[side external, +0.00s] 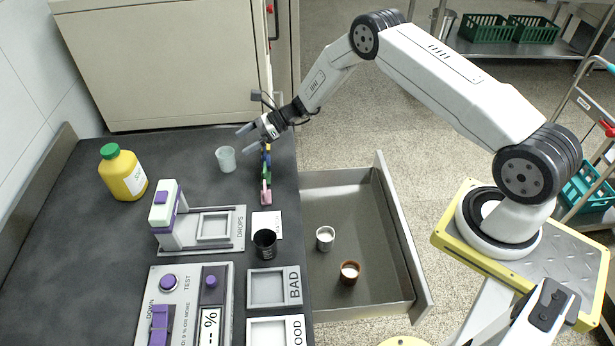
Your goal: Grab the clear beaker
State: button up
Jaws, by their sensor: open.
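The clear beaker (226,159) stands upright on the dark countertop (85,240), at its back middle. It looks pale and translucent. My gripper (243,140) is open and empty, just to the right of the beaker and a little higher in the picture. Its fingers point left, toward the beaker's side. A gap shows between the fingers and the beaker, and I cannot tell their exact height above the counter.
A row of coloured pieces (266,180) lies right of the beaker. A yellow bottle (123,173) stands left, the drops device (165,218) in front. A black cup (265,243) stands near the counter edge.

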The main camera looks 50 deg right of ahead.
aim_at(224, 148)
jog(key=shift+x, duration=3.45)
jog(key=shift+w, duration=0.1)
jog(key=c, duration=1.2)
jog(key=shift+d, duration=0.1)
jog(key=shift+c, duration=0.2)
jog(key=shift+r, duration=0.1)
jog(key=shift+r, duration=0.7)
jog(key=s+d+r, duration=0.1)
jog(key=s+r, duration=1)
jog(key=s, duration=0.3)
jog(key=shift+r, duration=0.2)
